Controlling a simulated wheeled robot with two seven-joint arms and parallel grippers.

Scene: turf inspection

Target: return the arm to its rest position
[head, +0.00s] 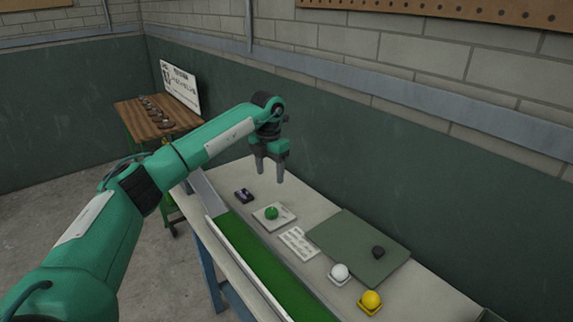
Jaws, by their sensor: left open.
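My left arm reaches in from the lower left, green with grey joints. Its left gripper (268,178) points down above the far end of the table, with the two fingers apart and nothing between them. A green ball (271,212) sits on a small pale plate (284,221) below and slightly right of the fingertips, apart from them. My right gripper does not show.
The table (436,296) holds a green turf strip (262,268), a dark small box (243,194), a printed card (298,243), a grey-green mat (337,233) with a dark lump (378,252), a white ball (339,272) and a yellow ball (371,300). A wooden bench (150,118) stands behind.

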